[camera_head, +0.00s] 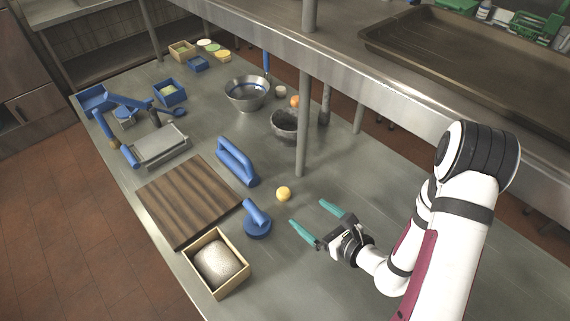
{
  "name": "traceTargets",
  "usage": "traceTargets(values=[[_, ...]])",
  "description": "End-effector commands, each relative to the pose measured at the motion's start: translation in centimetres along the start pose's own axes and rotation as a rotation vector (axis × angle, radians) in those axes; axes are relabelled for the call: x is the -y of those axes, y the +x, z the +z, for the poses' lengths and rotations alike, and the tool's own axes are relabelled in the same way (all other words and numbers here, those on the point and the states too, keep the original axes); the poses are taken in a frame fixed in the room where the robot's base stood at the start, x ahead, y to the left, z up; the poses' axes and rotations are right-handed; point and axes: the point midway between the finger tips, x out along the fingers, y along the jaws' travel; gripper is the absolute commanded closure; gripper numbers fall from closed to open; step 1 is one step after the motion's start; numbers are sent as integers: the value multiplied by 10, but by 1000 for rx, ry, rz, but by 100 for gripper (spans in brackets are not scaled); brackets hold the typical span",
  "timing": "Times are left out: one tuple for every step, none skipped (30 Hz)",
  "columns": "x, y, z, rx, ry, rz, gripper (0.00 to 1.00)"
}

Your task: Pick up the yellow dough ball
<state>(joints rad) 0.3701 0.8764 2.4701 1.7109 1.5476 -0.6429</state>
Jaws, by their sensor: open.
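The yellow dough ball (284,194) sits on the grey metal table (345,175), right of the wooden board and just above a blue round-based press tool. My gripper (306,218) has two teal fingers spread apart. It is open and empty, to the lower right of the ball, with its fingers pointing toward the upper left. The fingertips are apart from the ball. I cannot tell exactly how high the fingers are above the table.
A blue press tool (257,220) and a blue-handled tool (236,162) stand near the ball. A wooden board (188,200) and a wooden box (236,282) holding a pale lump lie left. A metal post (303,125) rises behind. Bowls (286,128) stand farther back.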

Motion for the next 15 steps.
traceTargets(values=[[3, 4, -6, -10, 12, -17, 0], [4, 9, -8, -13, 14, -23, 0], [4, 18, -9, -14, 14, -23, 0], [4, 27, -8, -13, 13, -22, 0], [4, 36, -8, -13, 11, -20, 0], [4, 49, -8, -13, 11, -20, 0], [4, 58, -8, -12, 11, -19, 0], [5, 66, -8, -12, 12, -20, 0], [5, 76, -8, -12, 12, -21, 0], [5, 83, -8, -12, 13, -20, 0], [6, 89, -8, -11, 12, -22, 0], [6, 96, -8, -12, 13, -22, 0], [7, 99, -8, -12, 13, -23, 0], [6, 102, -9, -13, 13, -22, 0], [7, 107, -8, -11, 14, -22, 0]])
